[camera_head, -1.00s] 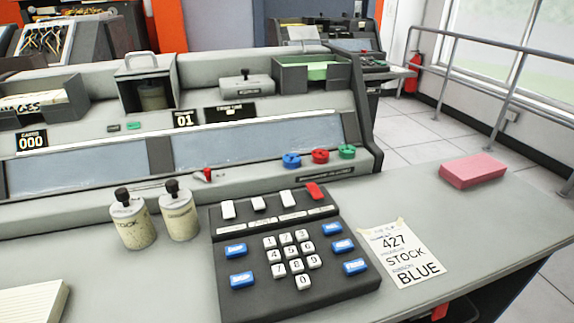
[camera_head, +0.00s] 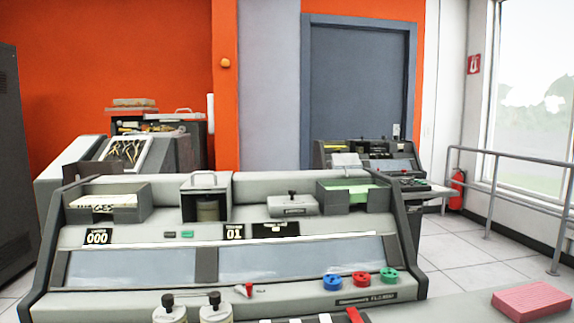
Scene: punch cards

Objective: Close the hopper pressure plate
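The grey card machine (camera_head: 150,236) stands in the middle of the head view. On its top left is a dark open tray (camera_head: 128,208) holding white cards (camera_head: 102,203). Next to it is an upright grey housing (camera_head: 187,204) with a handle on top (camera_head: 205,178) and a dark cylinder (camera_head: 207,209) inside its open front. A grey block with a dark knob (camera_head: 293,205) lies to the right, then a dark tray (camera_head: 377,199) with green cards (camera_head: 346,193). I cannot tell for sure which part is the hopper pressure plate. Neither gripper is in view.
Blue (camera_head: 332,282), red (camera_head: 361,279) and green (camera_head: 388,275) knobs sit at the machine's front right. Two knobbed canisters (camera_head: 168,312) show at the bottom edge. A pink block (camera_head: 531,299) lies on the right counter. Open floor and a railing (camera_head: 510,160) are at right.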

